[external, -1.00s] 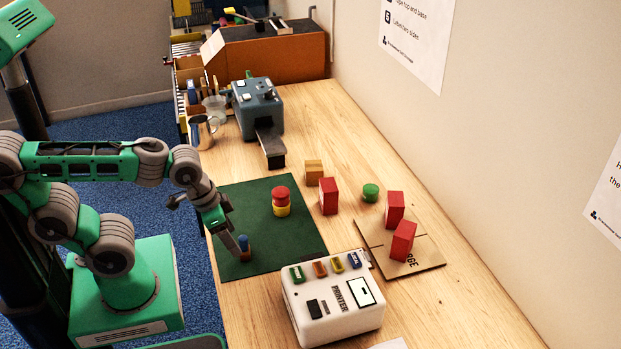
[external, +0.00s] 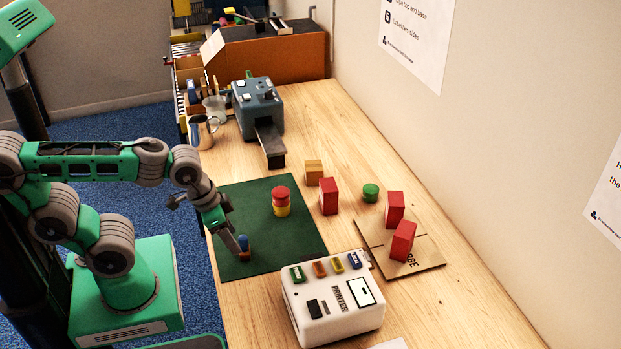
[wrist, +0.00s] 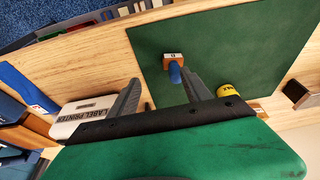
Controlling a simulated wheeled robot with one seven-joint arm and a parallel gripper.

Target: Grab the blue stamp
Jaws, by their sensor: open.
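The blue stamp (external: 243,241) has a blue handle on a wooden base and stands on the dark green mat (external: 298,237) near its left edge. In the wrist view the stamp (wrist: 174,72) stands upright, its blue handle close beside the right finger. My gripper (external: 238,250) is just at the stamp in the external view. In the wrist view my gripper (wrist: 158,90) is open, and nothing is held between its fingers. The external view partly hides the fingers.
A red and yellow stack (external: 281,202) stands on the mat. A white label printer (external: 333,305) is at the front. Red blocks (external: 328,197), a wooden block (external: 314,173), a green cylinder (external: 370,193) and flat cardboard (external: 425,254) lie to the right. A grey machine (external: 258,108) stands behind.

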